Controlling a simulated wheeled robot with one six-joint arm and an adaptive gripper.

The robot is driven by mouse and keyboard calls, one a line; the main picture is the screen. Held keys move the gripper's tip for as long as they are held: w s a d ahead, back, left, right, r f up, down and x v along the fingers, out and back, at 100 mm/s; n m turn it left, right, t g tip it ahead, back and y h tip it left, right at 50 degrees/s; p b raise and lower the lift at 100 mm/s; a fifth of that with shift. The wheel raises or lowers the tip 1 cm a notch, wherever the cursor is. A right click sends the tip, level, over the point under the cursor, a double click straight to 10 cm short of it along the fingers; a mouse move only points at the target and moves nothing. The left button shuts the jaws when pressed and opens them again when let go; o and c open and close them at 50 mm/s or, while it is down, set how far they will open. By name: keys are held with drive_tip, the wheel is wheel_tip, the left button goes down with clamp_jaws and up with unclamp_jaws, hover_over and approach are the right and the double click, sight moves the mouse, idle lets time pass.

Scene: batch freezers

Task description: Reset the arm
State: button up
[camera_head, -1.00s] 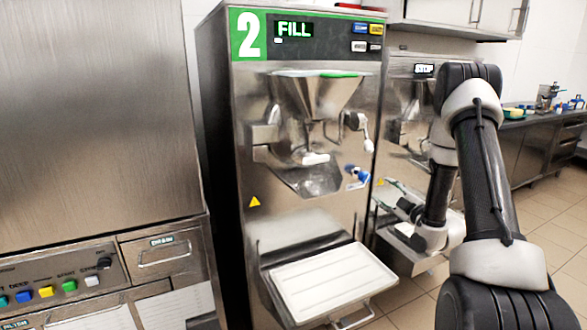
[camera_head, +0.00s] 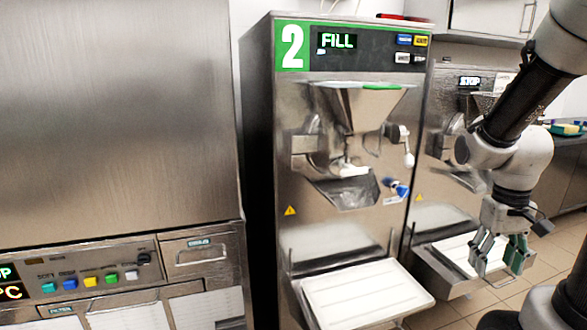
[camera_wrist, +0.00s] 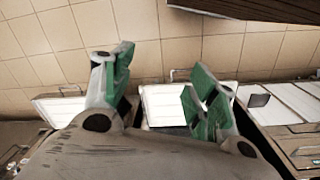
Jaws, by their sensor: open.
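My gripper (camera_head: 500,256) hangs at the lower right in the head view, pointing down. Its green-padded fingers are spread apart with nothing between them. In the wrist view my gripper (camera_wrist: 158,95) is also open and empty, with a white tray and floor tiles beyond it. My arm comes in from the right edge of the head view and bends at the elbow. The gripper appears in front of the neighbouring machine's white tray; I cannot tell how far off that tray is.
Batch freezer number 2 (camera_head: 262,170) stands in the middle, its display reading FILL, with a white tray (camera_head: 365,292) at its base. Another machine (camera_head: 448,205) is behind on the right. A steel cabinet with coloured buttons (camera_head: 110,130) fills the left. Tiled floor shows at lower right.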

drive_tip(key=s+a+r+t, duration=0.2)
drive_tip(key=a+r, duration=0.2)
drive_tip(key=r, duration=0.2)
drive_tip(key=s+a+r+n+t, duration=0.1)
drive_tip(key=s+a+r+t, duration=0.1)
drive_tip(key=r, duration=0.5)
drive_tip(key=shift+s+a+n+t+y, duration=0.35)
drive_tip(key=shift+s+a, duration=0.35)
drive_tip(key=shift+a, duration=0.25)
idle(5.5)
